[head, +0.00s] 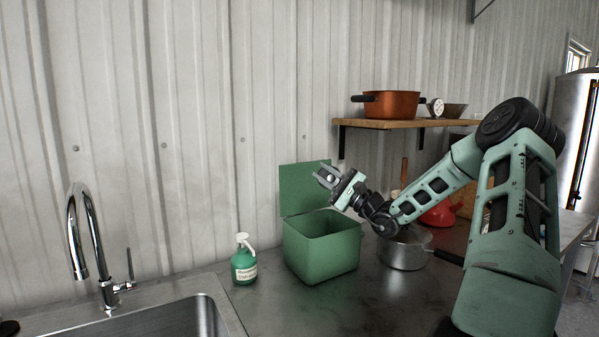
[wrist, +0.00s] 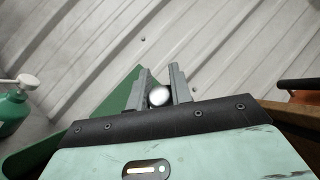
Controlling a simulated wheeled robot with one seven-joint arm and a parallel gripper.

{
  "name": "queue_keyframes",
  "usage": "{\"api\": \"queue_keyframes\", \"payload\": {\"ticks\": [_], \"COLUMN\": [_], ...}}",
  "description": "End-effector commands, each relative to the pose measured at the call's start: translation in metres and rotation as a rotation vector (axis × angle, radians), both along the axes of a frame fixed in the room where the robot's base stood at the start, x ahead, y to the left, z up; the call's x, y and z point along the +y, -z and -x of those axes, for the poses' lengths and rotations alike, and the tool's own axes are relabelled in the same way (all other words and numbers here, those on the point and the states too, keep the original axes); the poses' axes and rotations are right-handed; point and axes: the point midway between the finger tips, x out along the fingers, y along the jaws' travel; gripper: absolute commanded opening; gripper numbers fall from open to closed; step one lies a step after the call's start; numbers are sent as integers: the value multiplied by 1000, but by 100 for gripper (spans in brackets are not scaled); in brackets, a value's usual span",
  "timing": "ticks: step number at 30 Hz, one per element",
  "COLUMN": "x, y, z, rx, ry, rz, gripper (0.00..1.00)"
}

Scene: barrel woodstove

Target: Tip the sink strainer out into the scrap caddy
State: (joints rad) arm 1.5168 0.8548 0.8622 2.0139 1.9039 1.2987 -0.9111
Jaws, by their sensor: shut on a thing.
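The scrap caddy (head: 321,258) is a green square bin on the metal counter, with its hinged lid (head: 303,185) standing open at the back. Its inside is partly visible in the head view and looks empty there. My gripper (head: 325,177) is above the caddy's opening, near the lid's right edge, pointing up and to the left. In the wrist view my gripper (wrist: 160,88) is shut on a small shiny round metal piece (wrist: 158,96), which looks like part of the sink strainer. The rest of the strainer is hidden. The green lid (wrist: 124,92) shows behind the fingers.
A metal saucepan (head: 405,252) stands close right of the caddy, under my arm. A wooden shelf (head: 400,124) holds an orange pot (head: 391,104).

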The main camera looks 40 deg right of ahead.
Motion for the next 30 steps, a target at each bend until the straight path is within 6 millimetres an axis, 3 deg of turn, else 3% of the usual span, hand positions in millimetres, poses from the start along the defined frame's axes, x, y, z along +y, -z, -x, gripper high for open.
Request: {"api": "queue_keyframes", "payload": {"ticks": [30], "x": [-7], "y": [-23], "z": [-8], "rx": [253], "ry": [-1], "rz": [-240], "gripper": [0]}}
